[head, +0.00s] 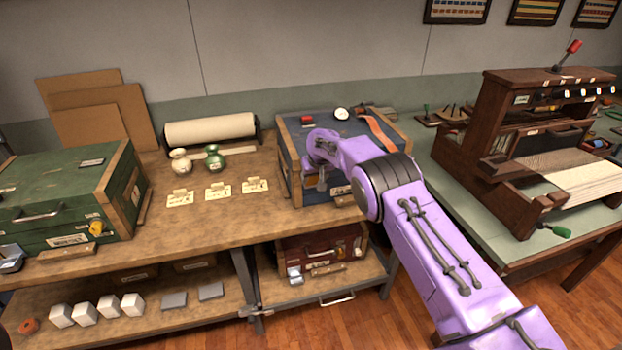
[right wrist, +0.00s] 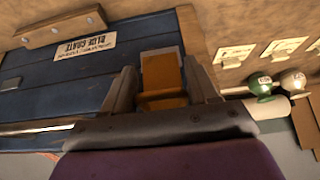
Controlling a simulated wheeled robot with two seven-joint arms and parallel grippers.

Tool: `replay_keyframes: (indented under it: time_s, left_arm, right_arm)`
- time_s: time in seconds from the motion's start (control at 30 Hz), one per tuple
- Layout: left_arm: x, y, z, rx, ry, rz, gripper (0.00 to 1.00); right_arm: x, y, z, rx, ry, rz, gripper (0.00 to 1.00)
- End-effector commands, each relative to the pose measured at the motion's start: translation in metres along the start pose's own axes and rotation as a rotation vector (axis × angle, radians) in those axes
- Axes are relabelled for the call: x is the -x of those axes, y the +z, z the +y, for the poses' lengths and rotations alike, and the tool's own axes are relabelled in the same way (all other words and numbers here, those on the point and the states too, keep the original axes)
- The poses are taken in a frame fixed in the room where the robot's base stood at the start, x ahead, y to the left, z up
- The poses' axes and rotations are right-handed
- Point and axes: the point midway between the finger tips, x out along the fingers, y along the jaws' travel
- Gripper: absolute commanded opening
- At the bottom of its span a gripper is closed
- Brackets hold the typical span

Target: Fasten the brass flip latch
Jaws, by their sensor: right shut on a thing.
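The blue chest (head: 290,128) stands on the wooden bench under my purple right arm, with wooden corner trim. In the right wrist view the chest's blue boards (right wrist: 60,85) fill the left side, with a printed label (right wrist: 85,47). The brass flip latch (right wrist: 161,72) is an orange-brown piece between the fingers of my right gripper (right wrist: 163,90), near the chest's wooden edge trim. My right gripper is shut on it. In the head view my right gripper (head: 320,175) is at the chest's front, and my arm hides the latch. My left gripper is not in view.
A green chest (head: 60,185) stands at the bench's left. Paper tags (head: 218,192), a green vase (head: 214,158) and a cream vase (head: 180,162) are between the chests. A red-brown case (head: 318,250) sits on the shelf below. A wooden loom (head: 540,130) stands on the right table.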

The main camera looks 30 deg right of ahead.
Motion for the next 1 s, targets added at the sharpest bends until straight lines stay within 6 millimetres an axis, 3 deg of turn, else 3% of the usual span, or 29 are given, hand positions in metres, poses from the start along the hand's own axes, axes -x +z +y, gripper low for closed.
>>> replay_keyframes:
  time_s: [0.23,0.27,0.3,0.77,0.87,1.0]
  left_arm:
    - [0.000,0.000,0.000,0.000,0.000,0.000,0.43]
    - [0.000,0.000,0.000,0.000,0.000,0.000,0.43]
    - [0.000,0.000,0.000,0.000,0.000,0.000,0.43]
    - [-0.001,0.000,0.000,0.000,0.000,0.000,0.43]
    - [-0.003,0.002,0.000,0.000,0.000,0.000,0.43]
    - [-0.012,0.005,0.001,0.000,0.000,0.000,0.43]
  right_arm:
    - [0.002,-0.002,-0.002,-0.002,-0.004,0.005,0.04]
    - [0.002,-0.002,-0.002,-0.002,-0.004,0.005,0.65]
    - [0.002,-0.002,-0.002,-0.001,-0.004,0.004,0.67]
    - [0.002,-0.001,0.000,-0.001,-0.001,0.002,0.67]
    - [0.012,-0.001,-0.001,0.001,-0.001,0.003,0.67]
    - [0.040,-0.001,-0.001,0.000,-0.002,0.005,0.67]
